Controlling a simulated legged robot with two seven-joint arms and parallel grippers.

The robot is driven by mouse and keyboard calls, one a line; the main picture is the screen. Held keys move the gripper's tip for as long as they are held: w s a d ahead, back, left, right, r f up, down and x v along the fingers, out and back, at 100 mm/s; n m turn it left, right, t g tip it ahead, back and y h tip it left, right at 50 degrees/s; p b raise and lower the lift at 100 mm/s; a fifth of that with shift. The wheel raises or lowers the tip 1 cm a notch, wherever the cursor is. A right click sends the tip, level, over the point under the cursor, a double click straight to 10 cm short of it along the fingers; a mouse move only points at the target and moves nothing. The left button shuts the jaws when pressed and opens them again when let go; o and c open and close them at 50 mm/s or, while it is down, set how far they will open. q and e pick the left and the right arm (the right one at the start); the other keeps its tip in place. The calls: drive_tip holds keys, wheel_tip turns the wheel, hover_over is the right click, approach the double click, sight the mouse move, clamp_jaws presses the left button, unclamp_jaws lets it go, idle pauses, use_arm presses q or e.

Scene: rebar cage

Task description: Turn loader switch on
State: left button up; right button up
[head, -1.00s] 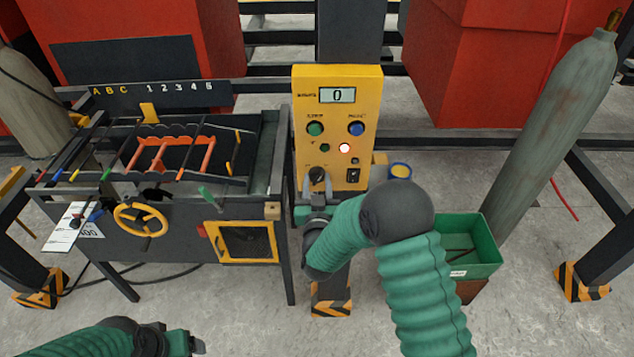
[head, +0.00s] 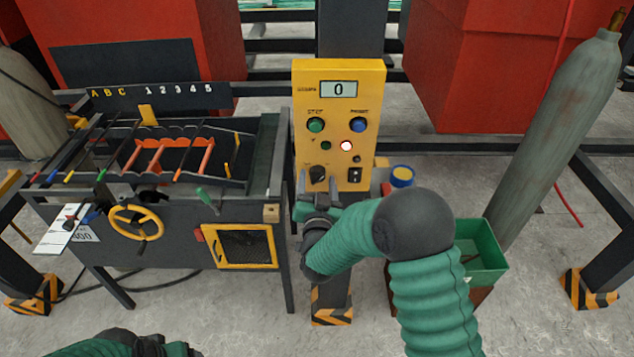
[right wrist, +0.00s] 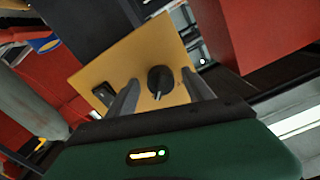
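The yellow control panel (head: 336,130) stands upright in the middle of the head view. Its display reads 0. A black rotary knob (head: 318,172) is at its lower left and a black rocker switch (head: 354,175) at its lower right. I cannot read which is the loader switch. My right gripper (head: 320,186) is just below the rotary knob. In the right wrist view its fingers (right wrist: 160,98) are apart, with the knob (right wrist: 160,80) between them and gaps on both sides. The rocker (right wrist: 104,94) lies outside the fingers. My left gripper (head: 188,350) is partly cut off at the bottom.
A dark bench with a yellow handwheel (head: 135,222) and rods stands left of the panel. A green bin (head: 482,252) and a grey gas cylinder (head: 555,140) are at right. A blue-and-yellow roll (head: 402,176) sits right of the panel. A small lamp (head: 346,146) on the panel glows.

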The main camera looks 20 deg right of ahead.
drive_tip(key=b+v, duration=0.1)
drive_tip(key=v, duration=1.6)
drive_tip(key=shift+b, duration=0.4)
drive_tip(key=shift+w, duration=0.1)
